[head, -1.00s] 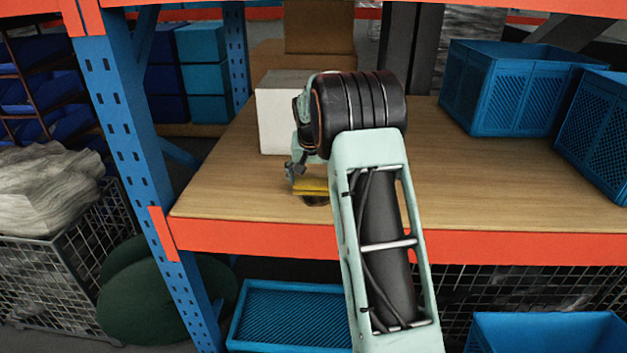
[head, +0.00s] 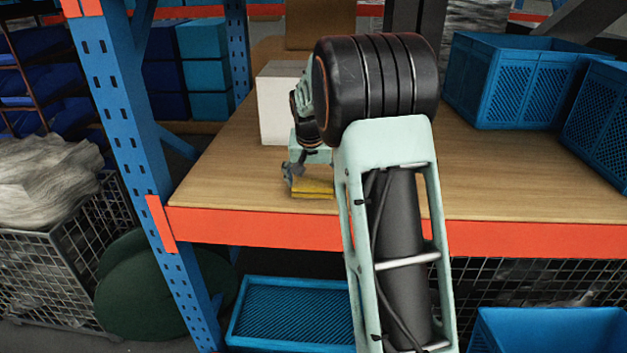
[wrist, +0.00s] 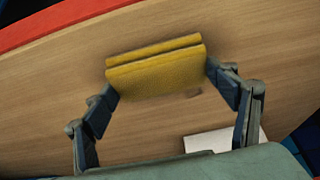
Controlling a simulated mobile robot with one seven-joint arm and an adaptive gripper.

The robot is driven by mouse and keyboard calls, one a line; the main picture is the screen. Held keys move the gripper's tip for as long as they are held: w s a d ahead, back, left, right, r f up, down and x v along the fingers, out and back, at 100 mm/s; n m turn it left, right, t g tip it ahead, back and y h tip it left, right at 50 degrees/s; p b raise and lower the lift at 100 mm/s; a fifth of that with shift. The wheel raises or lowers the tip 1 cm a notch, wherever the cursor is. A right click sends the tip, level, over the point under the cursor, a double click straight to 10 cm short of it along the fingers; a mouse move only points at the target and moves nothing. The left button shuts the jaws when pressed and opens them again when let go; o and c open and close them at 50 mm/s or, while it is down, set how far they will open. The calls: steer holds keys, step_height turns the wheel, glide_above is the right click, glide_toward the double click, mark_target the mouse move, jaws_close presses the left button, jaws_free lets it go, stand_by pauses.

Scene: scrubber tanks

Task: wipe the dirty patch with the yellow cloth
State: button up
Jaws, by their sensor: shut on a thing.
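The yellow cloth (head: 314,189) is a folded pad near the front edge of the wooden shelf board. It also shows in the wrist view (wrist: 155,75), spanning the space between my fingers. My gripper (wrist: 161,80) is shut on the cloth, one finger at each end; in the head view my gripper (head: 296,178) is partly hidden by my arm. The cloth is at or just above the board; I cannot tell if it touches. A small dark mark of the dirty patch (wrist: 194,94) shows beside the cloth's lower edge in the wrist view. The rest appears hidden under the cloth.
A white box (head: 277,108) stands behind my gripper. Blue crates (head: 515,85) stand at the right. A blue upright (head: 130,150) is at the left, and the orange beam (head: 250,229) runs along the board's front edge.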

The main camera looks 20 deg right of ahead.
mark_target(302, 187)
steer(key=shift+s+a+f+b, duration=0.1)
steer(key=shift+s+a+b, duration=0.1)
steer(key=shift+s, duration=0.35)
steer(key=shift+s+a+b, duration=0.2)
steer(key=shift+s, duration=0.3)
steer(key=shift+w+a, duration=0.3)
steer(key=shift+a, duration=0.35)
steer(key=shift+w+a, duration=0.25)
steer(key=shift+a, duration=0.4)
steer(key=shift+w+d+p, duration=0.45)
steer(key=shift+w+p, duration=0.3)
steer(key=shift+w, duration=0.3)
steer(key=shift+w+d+p, duration=0.45)
steer(key=shift+w+p, duration=0.35)
steer(key=shift+w, duration=0.25)
steer(key=shift+w+d+p, duration=0.45)
steer(key=shift+w+p, duration=0.3)
steer(key=shift+w, duration=0.3)
steer(key=shift+w+d+p, duration=0.25)
steer(key=shift+w+p, duration=0.05)
steer(key=shift+w, duration=0.25)
steer(key=w+p, duration=0.1)
steer(key=w+d+p, duration=0.1)
steer(key=w, duration=0.1)
steer(key=shift+r+p, duration=0.2)
steer(key=shift+p, duration=0.1)
steer(key=shift+w+d+f, duration=0.1)
steer(key=shift+w+d, duration=0.15)
steer(key=shift+w, duration=0.15)
